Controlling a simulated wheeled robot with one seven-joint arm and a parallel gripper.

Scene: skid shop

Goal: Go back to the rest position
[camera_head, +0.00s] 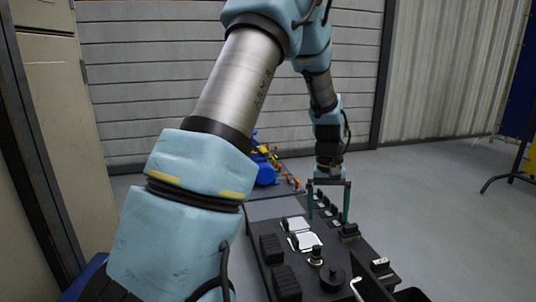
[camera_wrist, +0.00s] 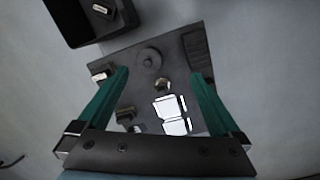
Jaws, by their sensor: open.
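My gripper (camera_head: 329,205) hangs from my arm with its two green fingers pointing down over the far right part of a dark control panel (camera_head: 262,211). In the wrist view my gripper (camera_wrist: 160,95) has its fingers spread wide, with nothing held between them. Below and between them the dark panel (camera_wrist: 130,95) shows a round knob (camera_wrist: 150,58), white plates (camera_wrist: 171,107) and small black blocks. I cannot tell from these views how high the fingertips are above the panel.
The panel carries black ribbed blocks (camera_head: 285,283), a round knob (camera_head: 333,278) and white plates (camera_head: 304,241). A dark open bin (camera_head: 372,288) stands at its near right; the bin also shows in the wrist view (camera_wrist: 75,25). A blue machine (camera_head: 265,170) stands behind. Open floor lies right.

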